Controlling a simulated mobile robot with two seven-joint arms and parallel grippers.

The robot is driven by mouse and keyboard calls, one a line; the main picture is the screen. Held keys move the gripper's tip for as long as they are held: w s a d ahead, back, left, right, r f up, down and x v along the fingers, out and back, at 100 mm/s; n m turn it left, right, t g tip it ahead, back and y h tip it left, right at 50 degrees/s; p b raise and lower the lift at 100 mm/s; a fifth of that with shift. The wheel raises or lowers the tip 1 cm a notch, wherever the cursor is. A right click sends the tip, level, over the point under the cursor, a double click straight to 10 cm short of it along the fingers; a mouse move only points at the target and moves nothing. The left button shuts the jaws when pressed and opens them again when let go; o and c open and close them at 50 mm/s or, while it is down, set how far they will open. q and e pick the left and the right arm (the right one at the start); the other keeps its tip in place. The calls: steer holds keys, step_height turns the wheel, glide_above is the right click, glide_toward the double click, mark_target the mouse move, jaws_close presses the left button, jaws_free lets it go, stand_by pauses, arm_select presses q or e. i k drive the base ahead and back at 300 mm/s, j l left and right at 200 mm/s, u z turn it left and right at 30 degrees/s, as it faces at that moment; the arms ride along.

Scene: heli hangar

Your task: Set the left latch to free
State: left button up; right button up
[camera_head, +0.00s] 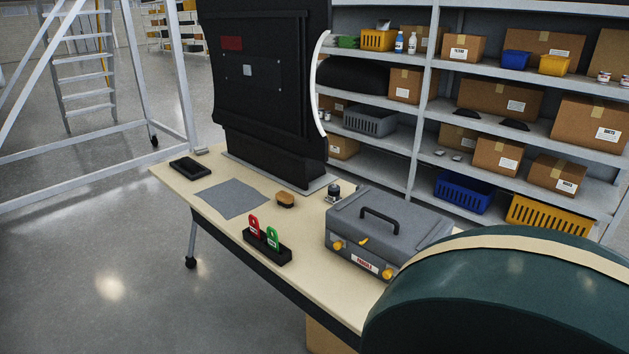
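A grey case (392,225) with a black carry handle (380,217) stands closed on the workbench (225,220), right of the middle. Its front has a left yellow latch (337,245) and a right yellow latch (387,272). A small yellow piece (364,241) sits between them near the lid edge, and a white label with red print (365,262) is below. The latches are too small to read their settings. Neither of my grippers is in view.
A black holder (267,248) with a red tag (253,226) and a green tag (272,238) stands left of the case. A brush (285,200), grey mat (232,199) and black tray (190,168) lie behind. A large dark green rounded body (490,300) blocks the front right.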

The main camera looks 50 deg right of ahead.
mark_target(337, 245)
steer(key=i+z, duration=0.4)
steer(key=i+j+z, duration=0.5)
steer(key=i+z, duration=0.25)
steer(key=i+j+z, duration=0.15)
steer(key=z, duration=0.25)
steer(key=i+j+z, duration=0.1)
steer(key=j+z, duration=0.3)
steer(key=i+j+z, duration=0.1)
steer(key=z, duration=0.3)
steer(key=j+z, duration=0.8)
steer(key=j, duration=0.25)
steer(key=i+j+z, duration=0.2)
steer(key=z, duration=0.15)
steer(key=i+j+z, duration=0.1)
steer(key=j+z, duration=0.2)
steer(key=i+j+z, duration=0.1)
steer(key=j+z, duration=0.25)
steer(key=j, duration=0.1)
